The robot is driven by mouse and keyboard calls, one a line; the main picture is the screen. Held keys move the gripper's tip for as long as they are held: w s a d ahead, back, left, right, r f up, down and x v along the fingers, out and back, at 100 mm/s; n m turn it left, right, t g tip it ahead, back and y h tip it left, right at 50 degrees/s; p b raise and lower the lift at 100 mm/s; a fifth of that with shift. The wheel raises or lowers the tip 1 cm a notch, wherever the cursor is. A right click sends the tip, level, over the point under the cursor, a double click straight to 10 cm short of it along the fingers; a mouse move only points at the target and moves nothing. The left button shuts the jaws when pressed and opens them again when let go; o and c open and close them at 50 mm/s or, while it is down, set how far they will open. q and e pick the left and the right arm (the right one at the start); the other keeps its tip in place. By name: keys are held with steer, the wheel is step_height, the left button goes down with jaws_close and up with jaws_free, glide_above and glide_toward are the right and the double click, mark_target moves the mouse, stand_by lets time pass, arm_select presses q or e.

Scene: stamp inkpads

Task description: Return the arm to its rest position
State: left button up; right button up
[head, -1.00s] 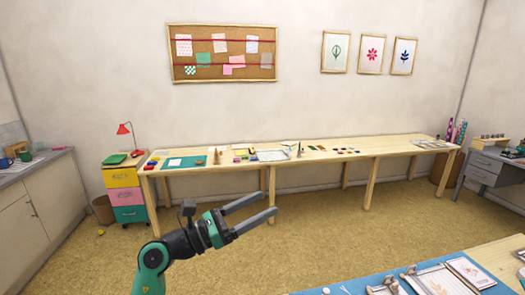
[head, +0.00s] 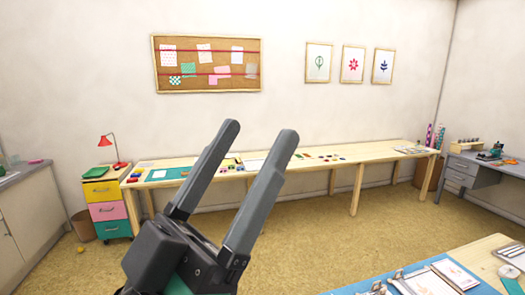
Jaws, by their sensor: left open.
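My left gripper (head: 258,130) is raised in the lower middle of the head view, close to the camera. Its two grey fingers point up and to the right and stand apart, with nothing between them. It hides part of the long wooden table (head: 335,163) against the back wall, though it looks well in front of that table. My right gripper is not in view.
A near table with a blue mat (head: 381,281) and a white tray (head: 449,273) fills the lower right corner. A drawer unit (head: 109,210) with a red lamp (head: 113,150) stands at the left. Open floor (head: 335,233) lies between the tables.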

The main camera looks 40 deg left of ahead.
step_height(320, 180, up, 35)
steer(key=p, duration=3.4)
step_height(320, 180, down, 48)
steer(key=b, duration=4.7)
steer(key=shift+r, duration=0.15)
